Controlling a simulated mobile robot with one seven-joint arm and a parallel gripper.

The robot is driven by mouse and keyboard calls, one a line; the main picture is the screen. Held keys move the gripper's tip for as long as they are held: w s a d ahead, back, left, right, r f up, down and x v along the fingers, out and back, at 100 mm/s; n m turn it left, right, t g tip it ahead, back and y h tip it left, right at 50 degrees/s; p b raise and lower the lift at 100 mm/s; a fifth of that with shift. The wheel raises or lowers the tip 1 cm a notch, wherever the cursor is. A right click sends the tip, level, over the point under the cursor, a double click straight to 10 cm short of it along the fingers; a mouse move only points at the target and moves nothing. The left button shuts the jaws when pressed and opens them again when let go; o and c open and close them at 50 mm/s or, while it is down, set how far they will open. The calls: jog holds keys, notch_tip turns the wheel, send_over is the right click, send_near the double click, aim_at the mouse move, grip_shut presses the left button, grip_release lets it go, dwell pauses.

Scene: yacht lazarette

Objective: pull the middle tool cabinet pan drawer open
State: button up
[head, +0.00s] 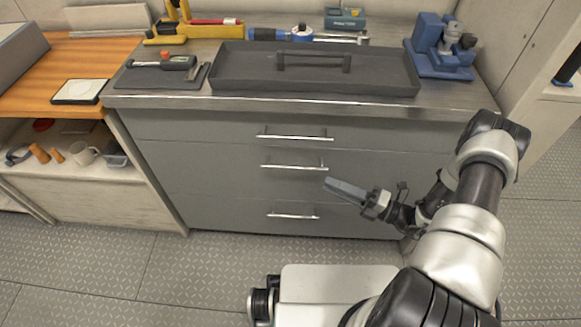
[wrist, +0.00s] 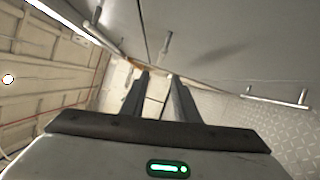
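The grey tool cabinet (head: 220,190) has three drawer fronts, each with a silver bar handle, and all look shut. The middle drawer (head: 215,170) has its handle (head: 294,167) at the centre of its front. My gripper (head: 332,185) is in front of the cabinet, just right of and slightly below the middle handle, apart from it. In the wrist view its two fingers (wrist: 158,80) are spread with nothing between them. A bar handle (wrist: 275,98) shows at right there, and other metal handle parts (wrist: 165,45) show above the fingers; I cannot tell which drawers they belong to.
The top drawer handle (head: 295,136) and bottom drawer handle (head: 293,215) lie above and below. A dark tray (head: 315,85), a blue vise (head: 440,62) and tools stand on the worktop. An open shelf (head: 100,185) is at left.

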aim_at(290, 167)
jog(key=b+x, duration=0.1)
jog(key=x, duration=1.3)
jog(key=shift+w+a+r, duration=0.1)
jog(key=shift+w+a, duration=0.05)
grip_shut()
